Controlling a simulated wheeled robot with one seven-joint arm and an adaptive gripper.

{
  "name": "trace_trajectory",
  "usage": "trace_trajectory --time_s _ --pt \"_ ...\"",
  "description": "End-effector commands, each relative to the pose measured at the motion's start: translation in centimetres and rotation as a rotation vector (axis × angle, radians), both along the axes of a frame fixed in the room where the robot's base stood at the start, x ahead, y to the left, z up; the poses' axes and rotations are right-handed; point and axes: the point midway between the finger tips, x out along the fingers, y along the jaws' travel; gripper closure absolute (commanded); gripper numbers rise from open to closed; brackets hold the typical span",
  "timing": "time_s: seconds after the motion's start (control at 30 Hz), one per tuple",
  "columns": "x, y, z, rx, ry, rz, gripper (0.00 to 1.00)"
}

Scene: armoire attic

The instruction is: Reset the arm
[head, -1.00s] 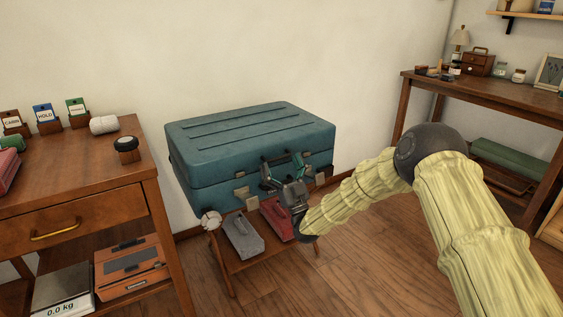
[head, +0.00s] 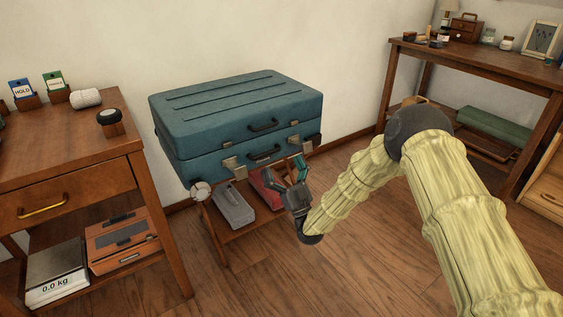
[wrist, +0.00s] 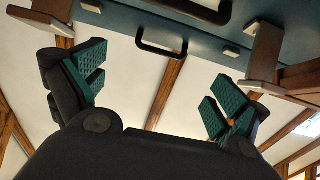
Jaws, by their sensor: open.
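My gripper (head: 289,172) is open and empty in front of the teal suitcase (head: 235,105), near its right front side. In the wrist view its two green-padded fingers (wrist: 158,92) stand wide apart with nothing between them. The suitcase is closed and rests on a low wooden stand (head: 240,232). Its front has dark handles (head: 264,153) and metal latches (head: 234,165). In the wrist view a dark handle (wrist: 162,50) and the latches show beyond the fingers.
A grey case (head: 234,208) and a red case (head: 265,190), partly hidden by my gripper, sit on the stand's lower shelf. A desk (head: 60,165) stands left, with a scale (head: 57,273) and an orange case (head: 122,245) beneath. A workbench (head: 480,68) stands right. Floor in front is clear.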

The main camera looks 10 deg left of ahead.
Motion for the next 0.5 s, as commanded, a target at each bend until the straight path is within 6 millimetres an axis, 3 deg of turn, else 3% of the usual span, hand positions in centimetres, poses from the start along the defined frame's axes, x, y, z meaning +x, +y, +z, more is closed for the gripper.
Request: trace_trajectory --time_s 0.17,0.27,0.37,0.5 --pt "0.0 0.0 -0.1 -0.002 0.003 -0.001 0.02" --pt "-0.1 -0.3 -1.3 -0.026 0.044 -0.007 0.02" --pt "-0.5 -1.1 -4.5 -0.088 0.153 -0.023 0.02" --pt "-2.0 -3.5 -11.5 -0.219 0.388 -0.062 0.02"
